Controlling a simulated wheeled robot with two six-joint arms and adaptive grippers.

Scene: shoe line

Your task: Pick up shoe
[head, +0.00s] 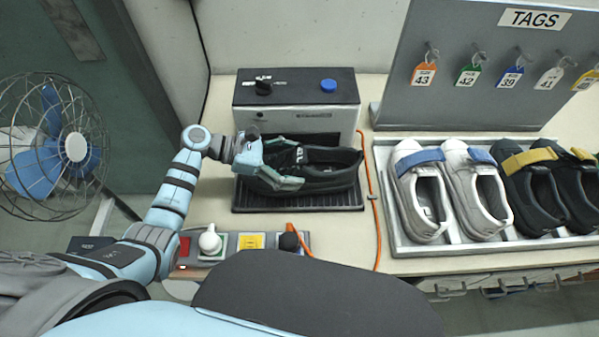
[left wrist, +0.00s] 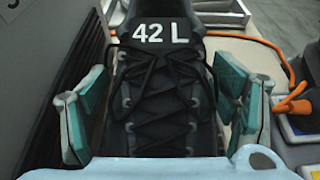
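A black shoe (head: 340,178) lies on a dark ribbed mat (head: 300,203) in front of a grey box on the bench. In the left wrist view the shoe (left wrist: 165,95) shows black laces and a white "42 L" on its tongue. My left gripper (head: 290,164) is at the shoe's left end, with one teal-padded finger on each side of it. In the left wrist view the fingers look spread, with the shoe between them; firm contact is not visible. My right gripper is not in view.
The grey box (head: 296,98) with a black knob and blue button stands behind the mat. A tray (head: 450,245) of white and black strapped shoes is at right, below a tag board (head: 480,60). An orange cable (head: 376,215) and a switch panel (head: 240,245) lie nearby.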

